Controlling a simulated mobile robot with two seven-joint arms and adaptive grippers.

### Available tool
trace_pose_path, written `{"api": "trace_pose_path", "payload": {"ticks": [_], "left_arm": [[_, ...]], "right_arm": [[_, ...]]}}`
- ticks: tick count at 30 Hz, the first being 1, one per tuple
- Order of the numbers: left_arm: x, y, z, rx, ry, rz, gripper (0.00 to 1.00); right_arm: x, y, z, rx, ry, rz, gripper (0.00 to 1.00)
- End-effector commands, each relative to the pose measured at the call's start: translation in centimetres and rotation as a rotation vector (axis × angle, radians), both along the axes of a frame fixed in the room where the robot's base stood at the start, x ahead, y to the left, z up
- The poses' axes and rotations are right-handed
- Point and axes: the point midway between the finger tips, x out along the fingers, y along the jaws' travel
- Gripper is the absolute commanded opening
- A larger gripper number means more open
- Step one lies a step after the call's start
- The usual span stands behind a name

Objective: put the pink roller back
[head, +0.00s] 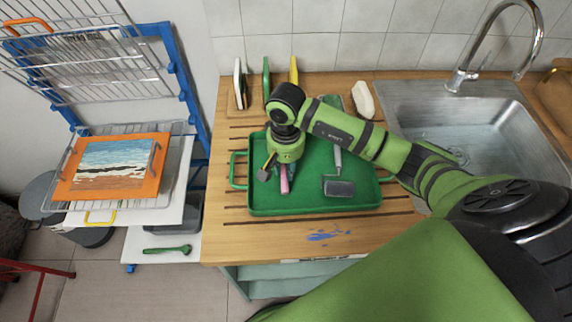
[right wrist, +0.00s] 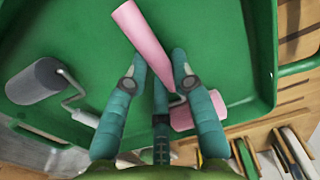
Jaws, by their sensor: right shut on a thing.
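The pink roller (head: 284,178) is in the green tray (head: 335,208) on the wooden counter, mostly hidden under my right arm in the head view. In the right wrist view its pink handle (right wrist: 147,42) lies between the fingers, and its pink roller head (right wrist: 190,113) shows beyond the right finger, near the tray wall. My right gripper (right wrist: 158,70) is shut on the handle, over the tray floor. I cannot tell whether the roller still touches the tray. A grey roller (head: 339,188) lies in the tray's right half. My left gripper is not in view.
Thin white, green and yellow boards (head: 267,78) stand upright behind the tray. A white object (head: 362,99) lies back right, beside the sink (head: 440,125). Blue paint (head: 325,236) marks the counter front. A drying rack with an orange-framed painting (head: 68,188) stands at left.

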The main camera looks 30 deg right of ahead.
Motion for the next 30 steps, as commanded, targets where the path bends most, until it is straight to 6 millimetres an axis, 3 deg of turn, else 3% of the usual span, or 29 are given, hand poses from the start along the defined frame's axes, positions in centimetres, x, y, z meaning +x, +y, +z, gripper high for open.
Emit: {"api": "trace_pose_path", "payload": {"ticks": [4,5,6,7,20,23,30], "left_arm": [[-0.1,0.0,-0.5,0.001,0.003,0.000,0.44],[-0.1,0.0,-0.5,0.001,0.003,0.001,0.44],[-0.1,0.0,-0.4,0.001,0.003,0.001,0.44],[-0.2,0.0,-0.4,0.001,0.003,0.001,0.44],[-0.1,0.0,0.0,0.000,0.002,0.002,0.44],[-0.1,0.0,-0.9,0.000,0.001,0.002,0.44],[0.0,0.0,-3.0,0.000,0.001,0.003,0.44]], "right_arm": [[0.0,0.0,-0.4,0.000,-0.001,0.000,0.00],[0.0,0.0,-0.3,0.000,-0.001,0.000,0.29],[0.0,0.0,-0.2,0.000,-0.001,0.000,0.45],[0.0,0.0,-0.2,0.000,-0.001,0.000,0.49],[0.0,0.0,0.3,0.000,-0.001,0.000,0.49],[0.2,-0.1,1.6,-0.001,-0.007,0.000,0.49],[0.3,-0.1,6.9,-0.002,-0.009,0.002,0.49]]}}
